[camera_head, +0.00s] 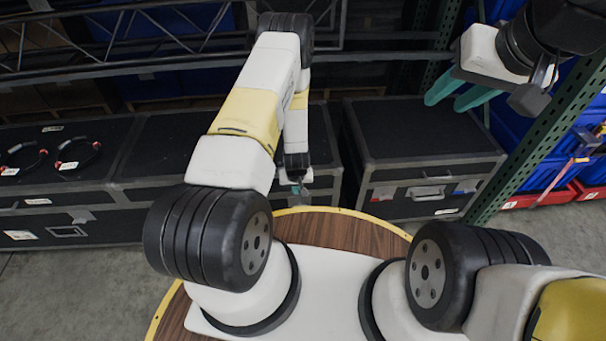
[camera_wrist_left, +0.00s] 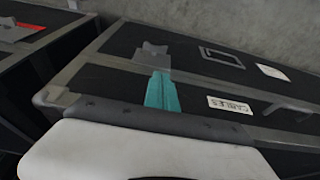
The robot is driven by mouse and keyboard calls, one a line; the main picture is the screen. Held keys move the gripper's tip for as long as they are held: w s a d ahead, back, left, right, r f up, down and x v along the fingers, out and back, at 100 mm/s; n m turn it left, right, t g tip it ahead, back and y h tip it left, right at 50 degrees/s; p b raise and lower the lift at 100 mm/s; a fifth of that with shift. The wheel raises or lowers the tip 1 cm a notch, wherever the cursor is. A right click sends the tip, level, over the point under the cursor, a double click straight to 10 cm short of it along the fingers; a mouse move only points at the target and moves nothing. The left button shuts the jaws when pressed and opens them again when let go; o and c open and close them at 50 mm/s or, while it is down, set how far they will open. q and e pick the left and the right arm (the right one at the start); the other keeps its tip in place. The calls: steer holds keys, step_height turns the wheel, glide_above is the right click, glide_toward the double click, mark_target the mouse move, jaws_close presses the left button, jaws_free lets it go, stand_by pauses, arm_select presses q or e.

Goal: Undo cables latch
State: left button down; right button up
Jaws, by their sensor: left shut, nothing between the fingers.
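The black case with the CABLES label (camera_wrist_left: 230,105) fills much of the left wrist view, which shows it upside down. Its grey latch (camera_wrist_left: 153,55) sits near one end of the front; I cannot tell whether it is fastened. My left gripper (camera_wrist_left: 161,90) has its teal fingers shut and empty, with the tips right at the latch; contact is unclear. In the head view, my left gripper (camera_head: 298,188) is low at the right end of the middle case (camera_head: 168,140), and my arm hides much of that case. My right gripper (camera_head: 458,95) is open and empty, raised above the right case.
The right black case (camera_head: 425,140) stands beside the middle one across a narrow gap. The left case (camera_head: 110,150) has coiled cables (camera_head: 75,155) on its lid. A green rack post (camera_head: 540,120) and blue bins (camera_head: 545,150) are at right. Floor in front is clear.

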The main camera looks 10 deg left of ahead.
arm_select(q)
glide_above(292, 205)
steer(key=s+d, duration=0.3)
steer(key=f, duration=1.3)
steer(key=shift+a+f, duration=0.2)
steer(key=shift+a, duration=0.05)
steer(key=shift+s+a+f+h, duration=0.1)
steer(key=shift+a+h, duration=0.2)
steer(key=shift+h, duration=0.5)
steer(key=shift+a+f+t+h, duration=0.1)
steer(key=shift+a+t+h, duration=0.2)
steer(key=shift+h, duration=0.1)
steer(key=shift+s+a+f+n+t+h, duration=0.15)
steer(key=shift+f+h, duration=0.2)
steer(key=shift+f, duration=0.35)
steer(key=shift+a+f+n+t+h, duration=0.1)
steer(key=shift+a+f+h, duration=0.15)
steer(key=shift+f, duration=0.5)
steer(key=shift+s+a+f+n+t+h, duration=0.1)
steer(key=shift+f+h, duration=0.3)
steer(key=shift+f, duration=0.3)
steer(key=shift+d, duration=0.15)
